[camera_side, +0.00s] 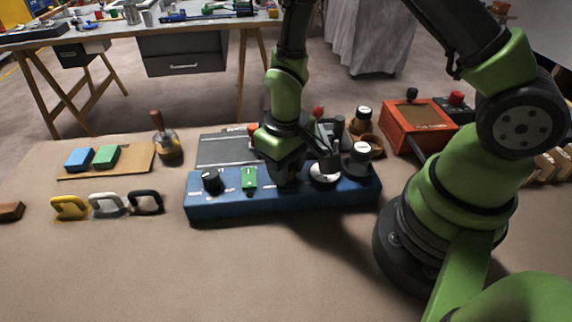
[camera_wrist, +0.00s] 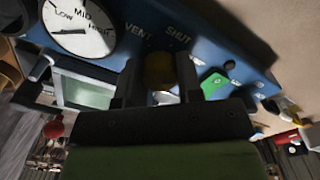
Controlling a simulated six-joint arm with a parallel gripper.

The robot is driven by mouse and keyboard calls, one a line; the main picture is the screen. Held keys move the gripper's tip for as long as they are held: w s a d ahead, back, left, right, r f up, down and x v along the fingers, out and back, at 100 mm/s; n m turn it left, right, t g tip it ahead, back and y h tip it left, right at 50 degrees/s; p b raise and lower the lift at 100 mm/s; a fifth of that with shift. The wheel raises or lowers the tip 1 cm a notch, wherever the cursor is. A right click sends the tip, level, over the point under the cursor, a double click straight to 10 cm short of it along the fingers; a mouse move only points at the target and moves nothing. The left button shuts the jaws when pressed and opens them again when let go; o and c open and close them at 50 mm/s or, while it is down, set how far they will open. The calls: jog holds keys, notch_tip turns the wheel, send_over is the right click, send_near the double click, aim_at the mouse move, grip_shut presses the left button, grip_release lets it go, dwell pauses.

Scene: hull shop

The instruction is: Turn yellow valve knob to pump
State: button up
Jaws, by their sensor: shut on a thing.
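The yellow valve knob (camera_wrist: 158,70) is dark and shaded in the wrist view, between the two fingers of my gripper (camera_wrist: 160,80), which is shut on it. The labels VENT and SHUT show on the blue panel (camera_wrist: 215,28) just beyond the knob. No pump label is readable. In the side view my gripper (camera_side: 290,172) is down at the middle of the blue panel box (camera_side: 230,207) and hides the knob. Which mark the knob points at cannot be told.
A white dial (camera_wrist: 78,28) marked LOW and MID sits beside my gripper. A green switch (camera_side: 249,178) and black knob (camera_side: 211,180) are on the panel's left. A red-orange box (camera_side: 415,130) stands right. Handles and blocks lie left; the front table is clear.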

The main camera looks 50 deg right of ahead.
jog(key=shift+m, duration=0.4)
jog(key=o, duration=0.6)
jog(key=shift+o, duration=0.2)
notch_tip(320, 180, up, 10)
dwell(0.4)
jog(key=shift+r, duration=0.1)
jog(key=s+d+r+m+t+y, duration=0.1)
jog(key=s+r+t, duration=0.2)
jog(key=s+r, duration=0.3)
jog(key=s+r+m+t+y, duration=0.1)
jog(key=s+r+t, duration=0.3)
jog(key=r, duration=0.6)
jog(key=shift+s+d, duration=0.35)
jog(key=shift+s, duration=0.5)
